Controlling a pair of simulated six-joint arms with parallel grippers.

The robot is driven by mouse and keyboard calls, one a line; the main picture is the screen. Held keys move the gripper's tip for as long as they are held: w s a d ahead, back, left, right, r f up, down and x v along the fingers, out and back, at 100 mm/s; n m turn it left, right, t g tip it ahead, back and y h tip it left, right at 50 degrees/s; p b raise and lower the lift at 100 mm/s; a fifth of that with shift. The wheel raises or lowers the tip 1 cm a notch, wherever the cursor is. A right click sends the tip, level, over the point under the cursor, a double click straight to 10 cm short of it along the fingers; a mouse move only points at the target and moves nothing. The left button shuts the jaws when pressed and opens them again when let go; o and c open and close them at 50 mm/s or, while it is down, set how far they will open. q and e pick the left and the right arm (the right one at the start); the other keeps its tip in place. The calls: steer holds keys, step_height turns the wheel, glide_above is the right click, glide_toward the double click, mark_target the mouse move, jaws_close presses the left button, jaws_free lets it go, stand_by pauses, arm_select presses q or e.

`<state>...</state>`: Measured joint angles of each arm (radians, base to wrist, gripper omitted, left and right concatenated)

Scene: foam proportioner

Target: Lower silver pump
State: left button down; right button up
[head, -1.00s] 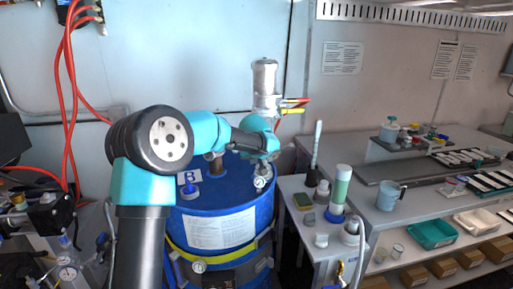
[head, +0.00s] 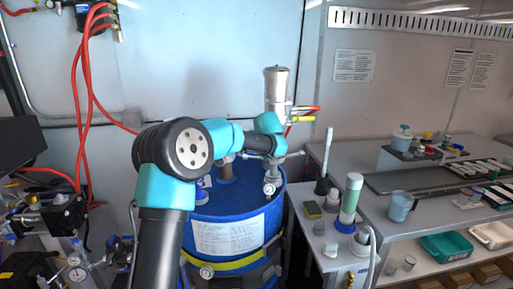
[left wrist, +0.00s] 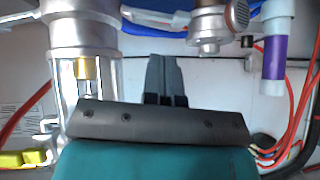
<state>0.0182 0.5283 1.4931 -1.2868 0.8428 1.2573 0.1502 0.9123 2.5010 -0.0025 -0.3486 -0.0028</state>
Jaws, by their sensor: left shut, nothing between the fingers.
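The silver pump (head: 277,90) stands upright as a metal cylinder behind the blue drum (head: 205,210), with a red and a yellow lever at its lower end. In the left wrist view its silver body (left wrist: 80,30) fills the left side, with a brass-coloured part inside an open frame. My left arm reaches across above the drum, its wrist just in front of the pump's lower part. In the left wrist view my left gripper (left wrist: 162,62) is shut and empty, to the right of the pump and apart from it. My right gripper is not in view.
To the right is a bench with a green-and-white tube (head: 350,198) and small containers. Red hoses (head: 80,100) hang on the left wall. A purple-and-white cylinder (left wrist: 274,50) is at the right in the wrist view.

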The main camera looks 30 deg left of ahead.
arm_select(q)
steer(key=x, duration=0.7)
steer(key=shift+f, duration=0.25)
steer(key=shift+w+a, duration=0.15)
